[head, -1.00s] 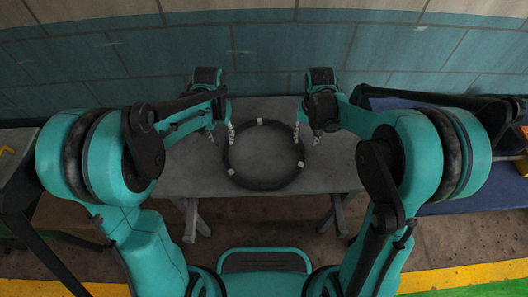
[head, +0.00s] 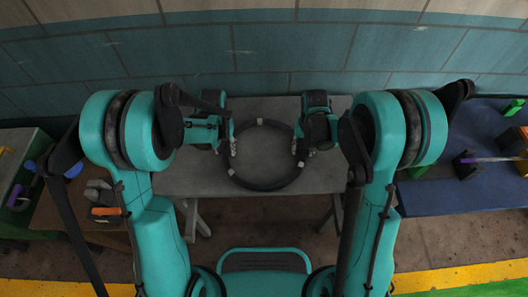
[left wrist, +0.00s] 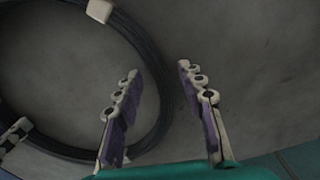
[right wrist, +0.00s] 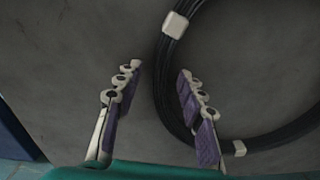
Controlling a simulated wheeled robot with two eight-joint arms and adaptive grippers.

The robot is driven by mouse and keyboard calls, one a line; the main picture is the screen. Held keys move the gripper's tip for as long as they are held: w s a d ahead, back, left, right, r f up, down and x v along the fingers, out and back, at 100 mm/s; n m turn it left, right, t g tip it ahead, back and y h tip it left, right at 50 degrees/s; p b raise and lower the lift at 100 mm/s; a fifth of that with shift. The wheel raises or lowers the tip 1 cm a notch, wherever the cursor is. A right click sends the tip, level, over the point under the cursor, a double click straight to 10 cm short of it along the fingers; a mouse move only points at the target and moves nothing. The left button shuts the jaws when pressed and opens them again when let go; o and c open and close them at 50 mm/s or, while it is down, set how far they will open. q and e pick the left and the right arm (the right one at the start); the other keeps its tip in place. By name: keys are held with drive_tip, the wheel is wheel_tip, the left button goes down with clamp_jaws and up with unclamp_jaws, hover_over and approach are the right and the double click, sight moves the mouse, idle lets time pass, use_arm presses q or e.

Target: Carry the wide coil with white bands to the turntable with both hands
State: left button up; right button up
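The wide coil, a black ring with white bands (head: 265,186), lies flat on the grey table. My left gripper (head: 230,146) is at its left side and my right gripper (head: 300,148) at its right side. In the left wrist view, the fingers (left wrist: 160,100) are open, with the coil's edge (left wrist: 163,90) showing between them, nearer one finger. In the right wrist view, the fingers (right wrist: 157,90) are open, with the coil (right wrist: 163,85) between them, close to the right finger. I cannot tell whether any finger touches it. I cannot make out a turntable.
The grey table (head: 190,178) stands against a teal tiled wall (head: 265,60). A blue table (head: 455,195) with several small objects is at the right. A brown surface with a grey and orange object (head: 103,195) is at the left. Table space around the coil is clear.

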use_arm(q)
clamp_jaws()
use_arm(e)
clamp_jaws()
use_arm(q)
drive_tip(key=shift+r, duration=0.15)
use_arm(e)
drive_tip(key=shift+r, duration=0.2)
